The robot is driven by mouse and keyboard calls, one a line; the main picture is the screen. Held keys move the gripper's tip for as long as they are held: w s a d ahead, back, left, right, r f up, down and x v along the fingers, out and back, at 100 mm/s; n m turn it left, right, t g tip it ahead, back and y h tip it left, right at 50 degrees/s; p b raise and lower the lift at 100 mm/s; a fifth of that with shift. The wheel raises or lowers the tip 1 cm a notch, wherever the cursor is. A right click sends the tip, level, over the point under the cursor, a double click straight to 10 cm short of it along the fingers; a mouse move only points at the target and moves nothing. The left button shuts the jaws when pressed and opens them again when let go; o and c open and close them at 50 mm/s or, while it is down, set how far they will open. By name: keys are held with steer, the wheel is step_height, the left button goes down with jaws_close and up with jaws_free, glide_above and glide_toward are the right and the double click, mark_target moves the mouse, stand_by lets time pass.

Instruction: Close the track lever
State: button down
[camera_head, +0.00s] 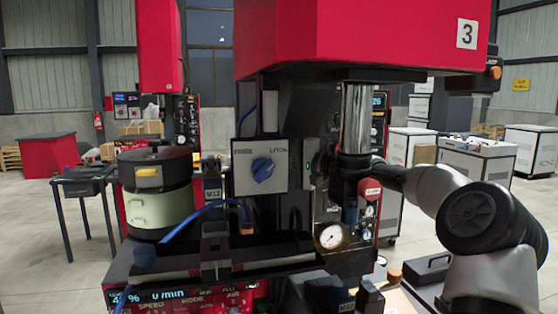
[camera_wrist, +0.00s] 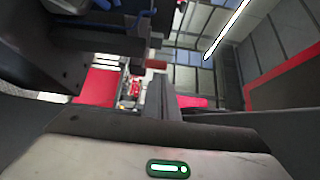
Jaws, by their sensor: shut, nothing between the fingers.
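A blue turning knob (camera_head: 263,168) sits on a pale grey plate (camera_head: 245,185) in the middle of the machine in the head view. The plate's lettering seems to read FREE and LOCK. A blue curved bar or hose (camera_head: 188,222) runs over the dark track (camera_head: 185,263), with a blue rounded end at lower left. I cannot tell which of these is the track lever. My arm reaches in from the right towards the metal column (camera_head: 356,120). My gripper (camera_wrist: 158,88) shows as dark shapes in the wrist view, shut and empty. Its fingertips are not clear in the head view.
A round feeder bowl (camera_head: 158,208) stands left of the plate. A pressure gauge (camera_head: 331,236) and a red cap (camera_head: 369,189) are near my wrist. The big red housing (camera_head: 350,40) hangs overhead. A control panel (camera_head: 190,297) faces forward below the track.

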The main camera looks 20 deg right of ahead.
steer(key=shift+w+a, duration=0.3)
steer(key=shift+a, duration=0.05)
